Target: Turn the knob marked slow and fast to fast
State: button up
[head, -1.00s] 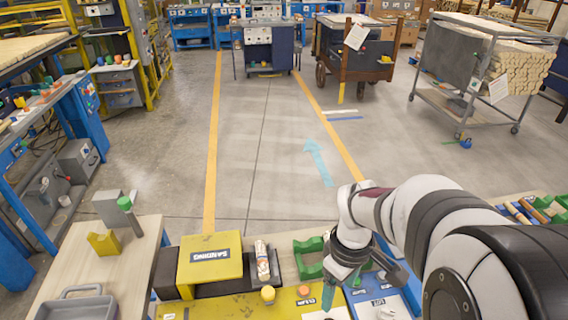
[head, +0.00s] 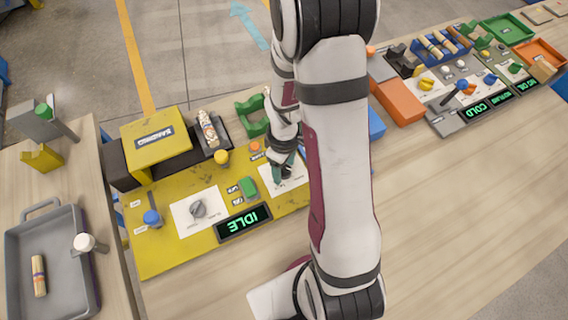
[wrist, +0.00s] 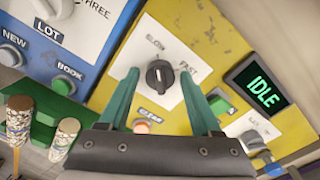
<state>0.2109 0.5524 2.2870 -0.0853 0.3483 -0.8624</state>
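In the wrist view, the knob (wrist: 160,74) is dark and round with a raised grip and sits on a white plate (wrist: 145,46) marked SLOW and FAST. SLOW is above the knob and FAST to its upper right. I cannot clearly tell where its pointer aims. My gripper (wrist: 160,78) is open, with one green finger on each side of the knob; contact is not clear. In the head view, my gripper (head: 284,170) is over the same plate (head: 293,185) on the yellow panel (head: 165,259), and my arm hides much of the knob area.
Another grey knob (head: 198,208) is on a white plate on the panel. A display (head: 243,223) reads IDLE, with a green button (head: 248,187) above it. A yellow box (head: 160,137) marked SANDING stands behind. A blue panel (wrist: 60,65) adjoins in the wrist view.

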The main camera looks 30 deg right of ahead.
grip_shut()
jog(key=m, duration=0.4)
jog(key=shift+m, duration=0.3)
jog(key=m, duration=0.4)
jog(key=shift+m, duration=0.3)
jog(key=m, duration=0.4)
jog(key=shift+m, duration=2.3)
jog(key=shift+s, duration=0.1)
